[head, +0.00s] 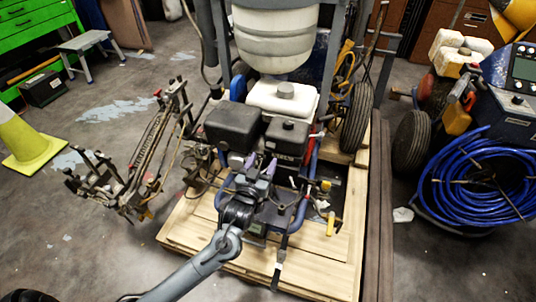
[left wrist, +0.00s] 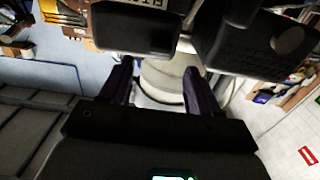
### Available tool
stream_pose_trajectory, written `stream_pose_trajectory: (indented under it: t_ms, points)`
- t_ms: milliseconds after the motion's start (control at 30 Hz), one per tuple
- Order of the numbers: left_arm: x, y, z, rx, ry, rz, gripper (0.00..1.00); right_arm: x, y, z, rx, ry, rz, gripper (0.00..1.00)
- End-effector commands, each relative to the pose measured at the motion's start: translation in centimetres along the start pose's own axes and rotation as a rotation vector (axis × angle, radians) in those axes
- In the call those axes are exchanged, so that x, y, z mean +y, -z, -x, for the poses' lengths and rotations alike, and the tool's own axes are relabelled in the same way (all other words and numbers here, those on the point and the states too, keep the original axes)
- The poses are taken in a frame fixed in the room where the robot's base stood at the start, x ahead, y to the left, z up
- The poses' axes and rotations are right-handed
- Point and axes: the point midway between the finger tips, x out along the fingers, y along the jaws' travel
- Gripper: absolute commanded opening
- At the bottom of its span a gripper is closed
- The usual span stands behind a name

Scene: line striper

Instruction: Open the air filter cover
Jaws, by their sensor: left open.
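Two black housings sit side by side on the engine. The left one (head: 233,123) is wide and boxy; it shows at the right in the left wrist view (left wrist: 255,42). The right one (head: 286,140) has a round knob or cap on top and lettering on its front; it shows at upper left in the left wrist view (left wrist: 133,28). I cannot tell for sure which is the air filter cover. My left gripper (head: 261,163) is open and empty, just in front of the housings, its two fingers (left wrist: 158,72) apart. My right gripper is out of view.
The machine stands on a wooden pallet (head: 312,272). A white container (head: 283,98) and a large white tank (head: 272,40) are behind the housings. A wheel (head: 356,118) is to the right, and a coiled blue hose (head: 470,180) hangs farther right.

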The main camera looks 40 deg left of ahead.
Motion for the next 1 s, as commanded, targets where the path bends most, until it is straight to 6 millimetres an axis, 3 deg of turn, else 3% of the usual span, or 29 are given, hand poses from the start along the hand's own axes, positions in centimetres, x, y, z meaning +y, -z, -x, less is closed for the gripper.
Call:
stream_pose_trajectory:
  t_ms: [100,333,800,833,1000]
  points:
    - [0.0,-0.4,-2.1,0.003,0.001,0.000,0.62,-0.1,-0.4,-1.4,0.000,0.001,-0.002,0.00]
    - [-0.1,-0.2,-4.8,0.001,0.001,0.000,0.62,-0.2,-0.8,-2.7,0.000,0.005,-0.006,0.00]
    - [-0.1,0.0,-5.9,0.000,0.001,0.001,0.62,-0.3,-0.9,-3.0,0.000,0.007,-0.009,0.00]
    - [-0.1,0.0,-5.9,0.000,0.001,0.001,0.60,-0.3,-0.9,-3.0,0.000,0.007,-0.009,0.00]
    - [-0.1,0.0,-5.9,0.000,0.001,0.001,0.34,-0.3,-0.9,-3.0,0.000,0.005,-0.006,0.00]
